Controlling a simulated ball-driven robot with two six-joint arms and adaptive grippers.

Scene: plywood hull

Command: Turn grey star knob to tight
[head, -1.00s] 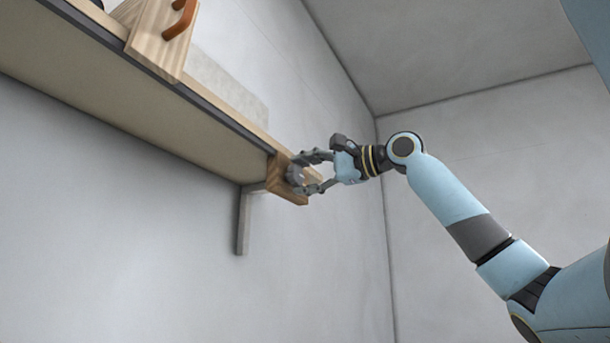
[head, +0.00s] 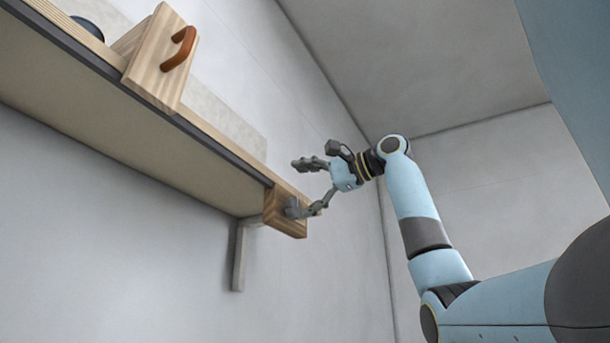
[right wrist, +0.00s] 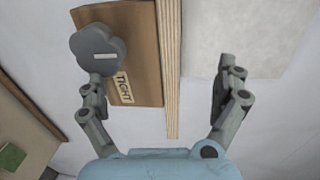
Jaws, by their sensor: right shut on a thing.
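The grey star knob (right wrist: 97,48) is on a brown wooden block (right wrist: 142,40) at the shelf's end. It carries a short white bar, roughly level in the right wrist view. A "TIGHT" label (right wrist: 124,88) is on the block, below and right of the knob. In the head view the knob (head: 292,207) is partly hidden by a finger. In the head view the right gripper (head: 308,187) also looks spread. My left gripper is out of view.
A long shelf (head: 130,130) runs along the wall above a grey bracket (head: 238,258). A wooden piece with an orange handle (head: 180,48) stands on it. A green item (right wrist: 11,157) shows at the right wrist view's lower left.

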